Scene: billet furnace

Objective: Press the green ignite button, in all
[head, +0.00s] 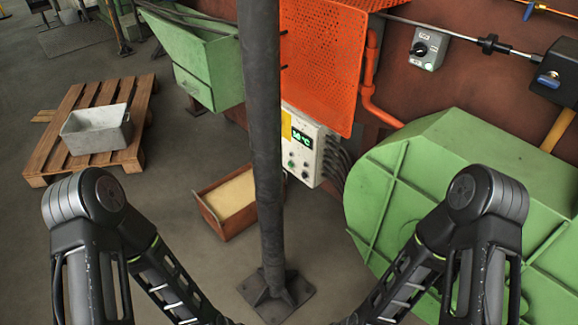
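A pale grey control box (309,160) with a lit green digital display (301,138) is fixed at the middle of the head view, just right of a dark post. Several small buttons or knobs sit below the display. They are too small for me to tell surely which one is the green ignite button. The post hides part of the box's left side. Both my arms reach down to the bottom edge, and both grippers are out of view, below the picture.
The dark post (262,150) stands on a floor plate in front of the box. A brown bin of sand-coloured material (207,216) lies behind it. Green machine housing (450,190) fills the right. A pallet (60,165) with a grey tub (97,130) is at left.

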